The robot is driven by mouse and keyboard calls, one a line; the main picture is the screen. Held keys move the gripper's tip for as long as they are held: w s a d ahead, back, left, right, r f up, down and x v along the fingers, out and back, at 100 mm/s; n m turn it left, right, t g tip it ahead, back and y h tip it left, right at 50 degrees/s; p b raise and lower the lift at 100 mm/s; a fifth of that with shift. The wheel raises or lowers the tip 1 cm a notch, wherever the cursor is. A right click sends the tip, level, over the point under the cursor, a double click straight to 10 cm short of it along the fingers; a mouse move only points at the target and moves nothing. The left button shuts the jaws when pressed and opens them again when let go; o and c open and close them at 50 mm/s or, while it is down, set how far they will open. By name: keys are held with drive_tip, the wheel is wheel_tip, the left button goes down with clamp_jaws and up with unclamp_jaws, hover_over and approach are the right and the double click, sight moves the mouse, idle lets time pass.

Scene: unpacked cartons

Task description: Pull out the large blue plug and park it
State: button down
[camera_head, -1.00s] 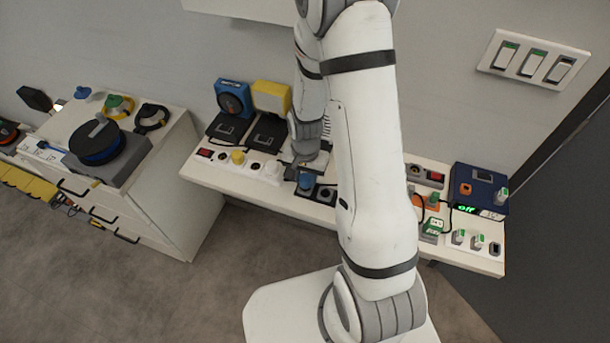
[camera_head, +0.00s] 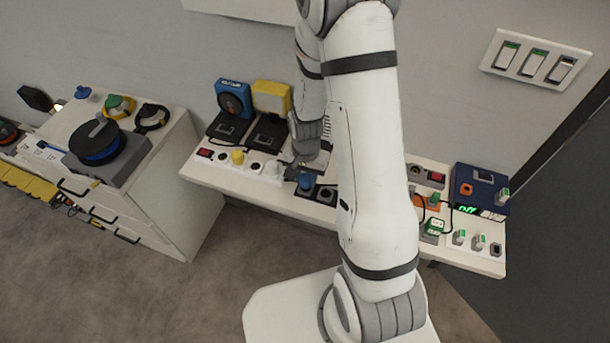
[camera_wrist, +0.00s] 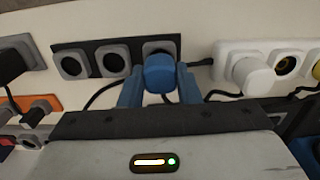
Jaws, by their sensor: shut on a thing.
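The large blue plug (camera_wrist: 160,74) sits at the right-hand socket of a dark strip (camera_wrist: 92,64) in the wrist view. My gripper (camera_wrist: 160,88) is shut on it, one blue finger on each side.
A white strip (camera_wrist: 222,56) with a white plug (camera_wrist: 252,77) lies close on the right in the wrist view. Black cables run behind my fingers. An orange block (camera_wrist: 16,104) is at the left. A cabinet (camera_head: 172,190) with a cable reel stands left of the bench.

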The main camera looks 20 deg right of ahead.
sight(306, 177)
drive_tip(key=shift+f+b, duration=0.7)
drive_tip(key=shift+b, duration=0.25)
idle(1.0)
drive_tip(key=c, duration=1)
unclamp_jaws()
drive_tip(key=shift+r, duration=0.1)
drive_tip(key=shift+r, duration=4.2)
drive_tip(key=s+r+n+t, duration=0.3)
drive_tip(key=s+r+n, duration=0.4)
drive_tip(key=s+r, duration=0.7)
drive_tip(key=v, duration=0.4)
drive_tip(key=shift+w+r, duration=0.3)
drive_tip(key=shift+w, duration=0.05)
